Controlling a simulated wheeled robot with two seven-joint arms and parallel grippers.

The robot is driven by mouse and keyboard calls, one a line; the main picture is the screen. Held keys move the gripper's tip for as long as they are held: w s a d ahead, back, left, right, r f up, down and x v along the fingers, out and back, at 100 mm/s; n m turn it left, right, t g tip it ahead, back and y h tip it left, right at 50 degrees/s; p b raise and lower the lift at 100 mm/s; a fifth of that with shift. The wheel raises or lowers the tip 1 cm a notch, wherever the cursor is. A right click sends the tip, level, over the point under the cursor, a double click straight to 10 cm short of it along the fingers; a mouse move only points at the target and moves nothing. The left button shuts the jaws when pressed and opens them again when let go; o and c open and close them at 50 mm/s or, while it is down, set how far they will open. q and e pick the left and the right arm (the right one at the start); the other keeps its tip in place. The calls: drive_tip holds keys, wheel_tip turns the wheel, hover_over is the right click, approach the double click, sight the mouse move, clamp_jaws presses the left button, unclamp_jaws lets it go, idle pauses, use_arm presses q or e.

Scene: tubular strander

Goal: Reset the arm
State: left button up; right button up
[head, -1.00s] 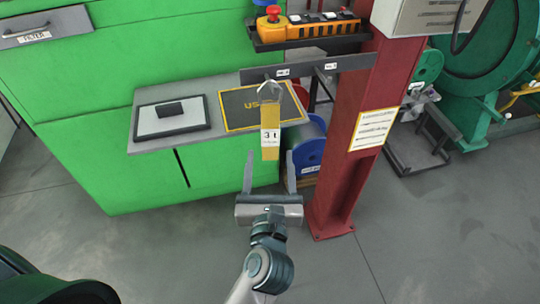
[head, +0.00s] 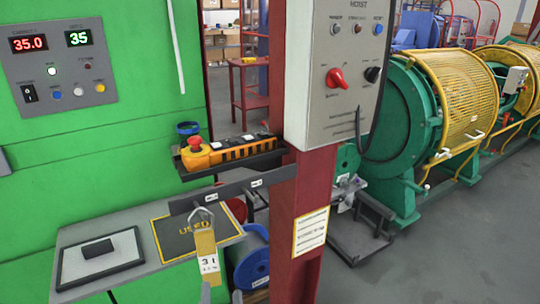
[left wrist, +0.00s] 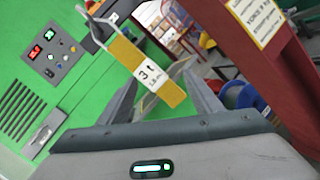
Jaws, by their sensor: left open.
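My left gripper (head: 221,294) barely shows at the bottom edge of the head view, only its fingertips. In the left wrist view my left gripper (left wrist: 160,78) is open, its two fingers spread apart. A yellow sling (head: 205,243) with a white "3 t" label hangs from a dark rack bar (head: 232,191) by a metal loop. In the left wrist view the yellow sling (left wrist: 130,55) passes across the space in front of the fingers; I cannot tell whether it touches them. My right gripper is not in view.
A red post (head: 300,215) carries a grey hoist panel (head: 335,70). A grey shelf (head: 75,235) holds a tablet-like board (head: 98,260) and a "USED" mat (head: 170,240). A blue spool (head: 250,265) stands below. Open floor (head: 430,270) lies at the right.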

use_arm(q)
drive_tip(key=s+d+f+m+g+h, duration=0.2)
drive_tip(key=f+m+g+h, duration=0.15)
drive_tip(key=f+m, duration=0.9)
drive_tip(key=s+d+f+m+g+h, duration=0.2)
drive_tip(key=s+f+m+h, duration=0.15)
drive_tip(key=f+m, duration=0.85)
drive_tip(key=s+a+f+m+g, duration=0.2)
drive_tip(key=s+a+f, duration=0.2)
drive_tip(key=f, duration=0.5)
drive_tip(key=s+a+f+m+g+y, duration=0.1)
drive_tip(key=s+a+f+m+g, duration=0.2)
drive_tip(key=s+f, duration=0.5)
drive_tip(key=s+a+f+m+g+y, duration=0.1)
drive_tip(key=s+a+f+m+g, duration=0.2)
drive_tip(key=f, duration=0.8)
drive_tip(key=s+a, duration=0.2)
drive_tip(key=s, duration=0.1)
drive_tip(key=shift+a+p, duration=0.15)
drive_tip(key=shift+p, duration=0.15)
